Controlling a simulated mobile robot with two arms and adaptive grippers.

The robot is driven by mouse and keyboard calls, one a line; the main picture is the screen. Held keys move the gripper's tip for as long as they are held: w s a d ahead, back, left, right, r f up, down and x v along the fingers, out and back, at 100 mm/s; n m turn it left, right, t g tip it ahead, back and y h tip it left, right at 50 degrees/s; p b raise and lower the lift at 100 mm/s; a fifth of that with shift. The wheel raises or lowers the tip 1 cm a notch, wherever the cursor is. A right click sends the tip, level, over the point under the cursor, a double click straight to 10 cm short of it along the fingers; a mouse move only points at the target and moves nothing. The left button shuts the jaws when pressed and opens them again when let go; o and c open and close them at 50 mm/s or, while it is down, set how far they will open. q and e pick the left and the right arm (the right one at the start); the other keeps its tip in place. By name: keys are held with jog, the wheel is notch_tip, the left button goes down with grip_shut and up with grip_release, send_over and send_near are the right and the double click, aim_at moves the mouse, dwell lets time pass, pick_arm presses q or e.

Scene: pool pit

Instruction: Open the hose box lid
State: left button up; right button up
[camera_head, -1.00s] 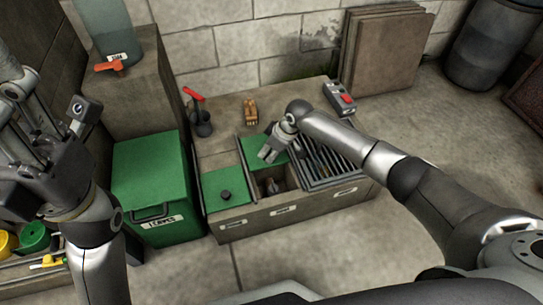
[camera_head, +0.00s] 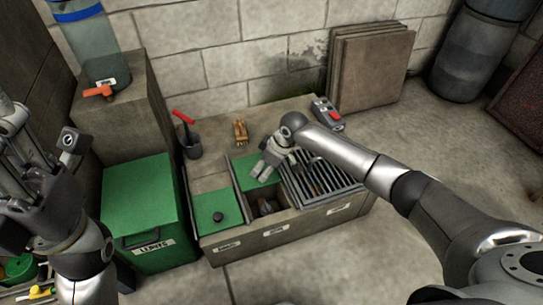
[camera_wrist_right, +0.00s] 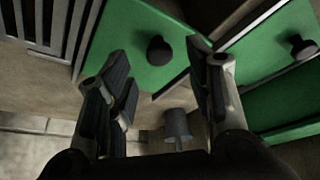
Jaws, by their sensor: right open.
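The bench (camera_head: 305,228) has a middle compartment with a green lid (camera_head: 246,170) set back, so the front of that compartment is uncovered and brownish-grey contents show. The labels are too small to read surely; I take this for the hose box. My right gripper (camera_head: 262,173) is over this lid and hides part of it. In the right wrist view its fingers (camera_wrist_right: 157,66) are apart, with the green lid (camera_wrist_right: 128,28) and its black knob (camera_wrist_right: 160,50) beyond and between them. The fingers do not visibly grip the knob. My left gripper (camera_head: 40,185) is at the left edge, its fingers unclear.
A second green lid (camera_head: 211,207) with a black knob covers the left compartment. A slatted grate (camera_head: 318,180) lies right of the gripper. Behind stand a dark cup with a red handle (camera_head: 192,148), a brown item (camera_head: 240,132) and a grey-red device (camera_head: 326,114). A green bin (camera_head: 145,205) stands left.

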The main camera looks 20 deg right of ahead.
jog(key=v, duration=0.8)
jog(key=shift+r, duration=0.25)
jog(key=shift+s, duration=0.15)
